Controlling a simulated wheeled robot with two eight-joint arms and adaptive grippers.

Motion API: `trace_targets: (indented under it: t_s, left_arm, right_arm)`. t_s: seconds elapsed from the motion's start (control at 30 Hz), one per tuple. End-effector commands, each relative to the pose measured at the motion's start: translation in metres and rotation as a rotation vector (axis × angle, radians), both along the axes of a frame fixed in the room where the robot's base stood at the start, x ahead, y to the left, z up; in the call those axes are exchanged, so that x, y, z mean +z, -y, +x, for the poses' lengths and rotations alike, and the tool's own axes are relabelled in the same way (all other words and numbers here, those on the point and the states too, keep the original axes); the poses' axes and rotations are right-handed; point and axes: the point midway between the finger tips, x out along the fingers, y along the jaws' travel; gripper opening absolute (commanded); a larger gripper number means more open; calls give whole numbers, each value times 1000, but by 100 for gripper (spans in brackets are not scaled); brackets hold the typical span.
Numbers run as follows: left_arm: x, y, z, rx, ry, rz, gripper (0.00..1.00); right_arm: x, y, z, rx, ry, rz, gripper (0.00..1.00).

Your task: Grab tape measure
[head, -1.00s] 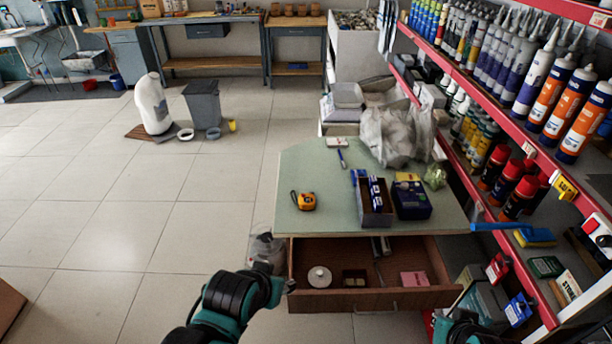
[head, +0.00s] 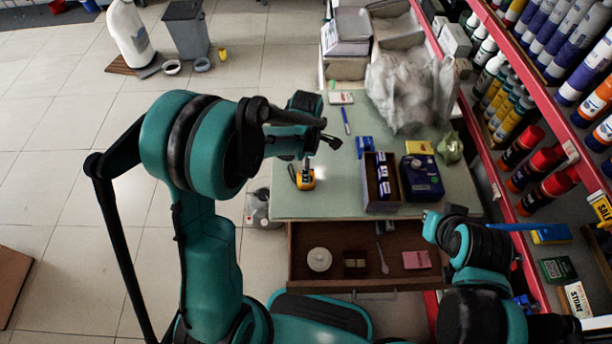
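The yellow and black tape measure (head: 306,181) lies on the left part of the pale green tabletop (head: 340,205) in the head view. My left arm reaches over the table from the left. My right arm is at the lower right, beside the open drawer. Its gripper end is small and partly hidden by the arm.
An open box (head: 380,196) and a dark blue case (head: 421,178) stand right of the tape measure. A blue pen (head: 346,121) and a plastic bag (head: 407,92) are farther back. The open drawer (head: 335,270) juts out in front. Red shelves line the right side.

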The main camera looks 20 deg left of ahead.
Motion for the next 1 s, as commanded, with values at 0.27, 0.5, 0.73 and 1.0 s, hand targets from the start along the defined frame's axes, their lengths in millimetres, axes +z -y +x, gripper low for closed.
trace_targets:
  t_s: [0.27,0.5,0.73,1.0]
  left_arm:
    - [-32,1,5,96,-31,0,78]
    - [-55,-2,7,94,-29,1,78]
    - [-89,-7,10,93,-29,1,78]
    - [-90,-6,9,93,-29,1,72]
  right_arm:
    - [-5,0,0,0,0,0,0]
    - [-17,0,0,0,0,0,0]
    - [-35,0,0,0,0,0,0]
    - [-33,0,0,0,0,0,0]
